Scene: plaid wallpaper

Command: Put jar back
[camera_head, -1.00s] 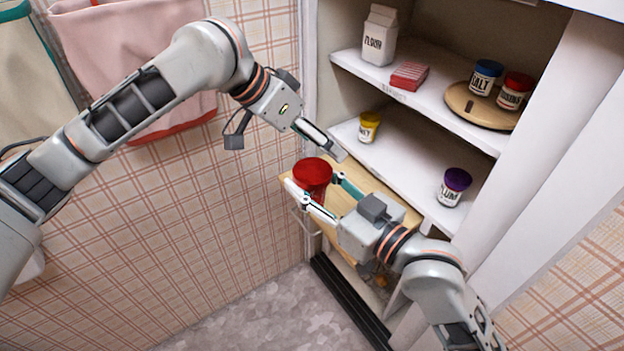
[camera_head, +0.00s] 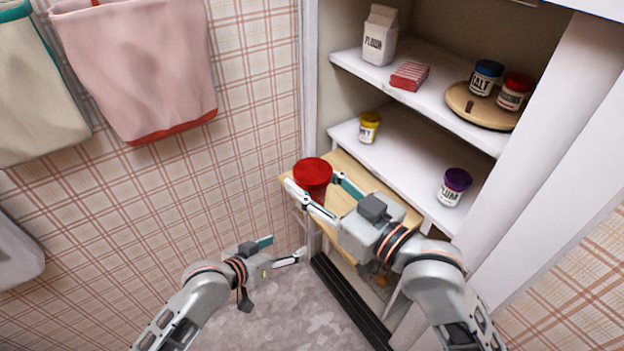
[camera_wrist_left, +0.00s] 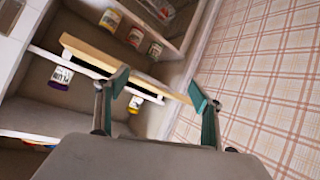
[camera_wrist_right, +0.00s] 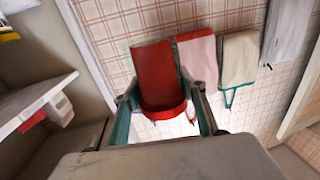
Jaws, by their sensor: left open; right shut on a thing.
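A red jar (camera_head: 313,174) with a red lid is between the fingers of my right gripper (camera_head: 314,183), which is shut on it. It overlaps the left end of the wooden pull-out board (camera_head: 345,164) in the head view; I cannot tell whether it touches the board. The jar also fills the middle of the right wrist view (camera_wrist_right: 155,75). My left gripper (camera_head: 287,248) is open and empty, low in front of the plaid wall, left of the cabinet. The left wrist view shows its open fingers (camera_wrist_left: 155,95) and the board's edge beyond.
The lower white shelf holds a yellow jar (camera_head: 369,127) and a purple-lidded jar (camera_head: 454,187), with clear room between. The upper shelf holds a flour carton (camera_head: 380,36), a red box (camera_head: 409,75) and a round wooden tray (camera_head: 462,104) with two jars. Towels (camera_head: 140,70) hang left.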

